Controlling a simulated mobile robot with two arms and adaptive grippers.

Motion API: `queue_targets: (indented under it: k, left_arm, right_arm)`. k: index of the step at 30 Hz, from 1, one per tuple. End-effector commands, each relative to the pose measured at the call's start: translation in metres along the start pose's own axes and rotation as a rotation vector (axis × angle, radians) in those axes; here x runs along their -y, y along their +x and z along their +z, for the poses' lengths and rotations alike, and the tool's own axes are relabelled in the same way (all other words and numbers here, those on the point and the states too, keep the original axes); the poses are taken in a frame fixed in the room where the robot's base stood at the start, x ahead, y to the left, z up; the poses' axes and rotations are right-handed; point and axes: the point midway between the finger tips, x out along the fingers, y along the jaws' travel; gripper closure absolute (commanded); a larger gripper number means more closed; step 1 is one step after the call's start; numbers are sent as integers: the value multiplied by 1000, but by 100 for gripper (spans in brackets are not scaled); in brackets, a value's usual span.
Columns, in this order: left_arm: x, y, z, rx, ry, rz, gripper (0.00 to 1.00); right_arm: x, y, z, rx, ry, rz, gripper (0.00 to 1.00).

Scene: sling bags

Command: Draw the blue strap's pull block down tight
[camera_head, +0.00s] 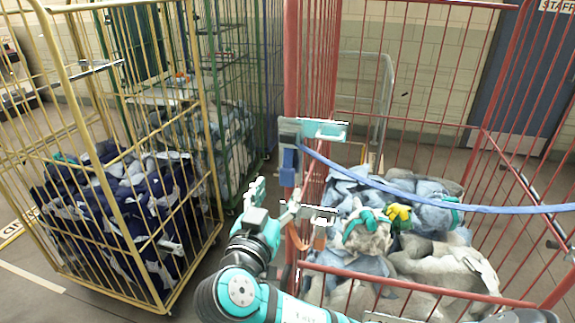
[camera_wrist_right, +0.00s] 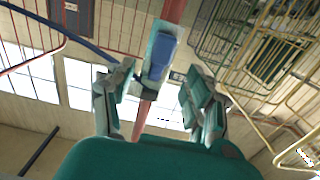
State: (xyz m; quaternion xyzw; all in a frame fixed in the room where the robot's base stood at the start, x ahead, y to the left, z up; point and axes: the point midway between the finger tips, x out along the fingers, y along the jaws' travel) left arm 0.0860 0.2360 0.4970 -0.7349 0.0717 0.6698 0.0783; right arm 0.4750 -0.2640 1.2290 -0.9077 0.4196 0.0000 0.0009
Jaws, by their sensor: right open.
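A blue strap (camera_head: 430,200) runs across the front of the red cage (camera_head: 318,60). Its left end meets a teal buckle (camera_head: 322,130) on the cage's corner post. The blue pull block (camera_head: 289,166) hangs just below the buckle, against the post. In the right wrist view the block (camera_wrist_right: 158,60) sits in front of the teal buckle and the red post. My right gripper (camera_head: 288,200) is open below the block, with one finger to each side of the post. In the wrist view its fingertips (camera_wrist_right: 158,84) flank the line of the block with clear gaps. My left gripper is not in view.
The red cage holds grey and light-blue bags (camera_head: 430,255). A yellow cage (camera_head: 212,150) with navy and white bags stands at left. A green cage (camera_head: 232,140) stands behind it. An orange strap piece (camera_head: 319,238) hangs on the post near my right gripper.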

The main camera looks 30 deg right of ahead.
Motion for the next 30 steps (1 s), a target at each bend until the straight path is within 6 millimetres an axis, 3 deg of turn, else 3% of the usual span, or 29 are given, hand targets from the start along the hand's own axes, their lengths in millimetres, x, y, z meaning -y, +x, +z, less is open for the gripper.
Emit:
queue_targets:
  k: [6, 12, 25, 30]
  left_arm:
    - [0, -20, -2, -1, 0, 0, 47]
    - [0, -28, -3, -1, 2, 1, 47]
    - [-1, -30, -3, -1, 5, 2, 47]
    - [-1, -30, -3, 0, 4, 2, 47]
  right_arm:
    - [0, 47, -4, -5, -6, 2, 46]
    - [0, 74, -2, -2, -5, 0, 46]
    - [1, 84, 0, 0, -1, -2, 46]
    - [1, 84, 0, 0, -2, -2, 68]
